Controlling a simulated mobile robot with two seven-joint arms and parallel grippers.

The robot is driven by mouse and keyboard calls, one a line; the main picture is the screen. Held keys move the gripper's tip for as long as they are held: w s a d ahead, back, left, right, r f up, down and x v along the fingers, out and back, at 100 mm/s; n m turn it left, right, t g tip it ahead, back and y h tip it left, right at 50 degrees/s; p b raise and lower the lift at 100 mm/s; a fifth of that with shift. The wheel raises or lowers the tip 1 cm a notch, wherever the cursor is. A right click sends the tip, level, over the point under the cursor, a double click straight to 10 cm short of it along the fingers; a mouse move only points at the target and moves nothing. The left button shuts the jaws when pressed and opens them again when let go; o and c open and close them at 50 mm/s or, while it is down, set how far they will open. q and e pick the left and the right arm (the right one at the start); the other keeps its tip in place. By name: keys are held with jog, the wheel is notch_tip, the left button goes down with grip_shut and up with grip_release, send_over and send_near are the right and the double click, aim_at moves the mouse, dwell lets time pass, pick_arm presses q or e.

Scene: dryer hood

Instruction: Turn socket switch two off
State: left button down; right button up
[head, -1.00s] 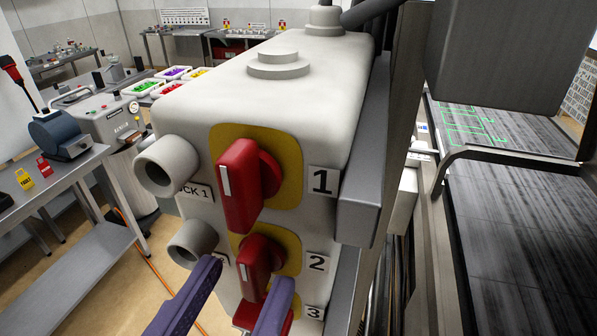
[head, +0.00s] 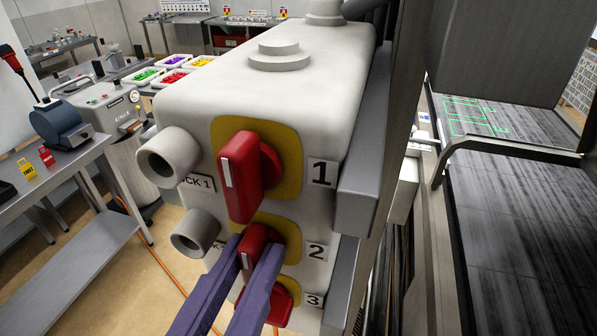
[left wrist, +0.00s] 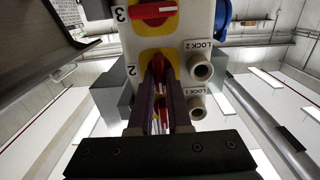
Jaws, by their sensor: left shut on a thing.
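The grey-white socket box (head: 270,110) stands in the middle of the head view, with red rotary switches on yellow plates. Switch two (head: 259,238), beside label 2, is the middle one. Its handle stands about upright. My left gripper (head: 253,252) is shut on this handle, one purple finger on each side. The left wrist view shows switch two (left wrist: 158,64) upside down between the fingertips, partly hidden by them. Switch one (head: 240,178) above has an upright handle. Switch three (left wrist: 153,11) lies crosswise in the left wrist view. My right gripper is not in view.
Grey round lock sockets (head: 168,157) stick out on the box's left side, close to my left fingers. A grey metal frame (head: 362,185) runs along the box's right. A steel table (head: 75,180) stands at left, with open floor between.

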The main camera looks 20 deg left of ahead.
pick_arm(q)
jog(key=shift+n, duration=0.4)
jog(key=n, duration=0.2)
jog(key=shift+a+n+p, duration=0.1)
jog(key=shift+n+p, duration=0.25)
jog(key=shift+n, duration=0.05)
jog(key=n, duration=0.4)
jog(key=shift+f+n, duration=0.1)
jog(key=shift+n, duration=0.2)
jog(key=n, duration=0.4)
jog(key=shift+a+f+n, duration=0.1)
jog(key=shift+n, duration=0.2)
jog(key=n+b, duration=0.1)
jog(key=n, duration=0.4)
jog(key=shift+b, duration=0.3)
jog(key=c, duration=0.9)
grip_release()
jog(key=shift+o, duration=0.2)
jog(key=shift+f, duration=0.1)
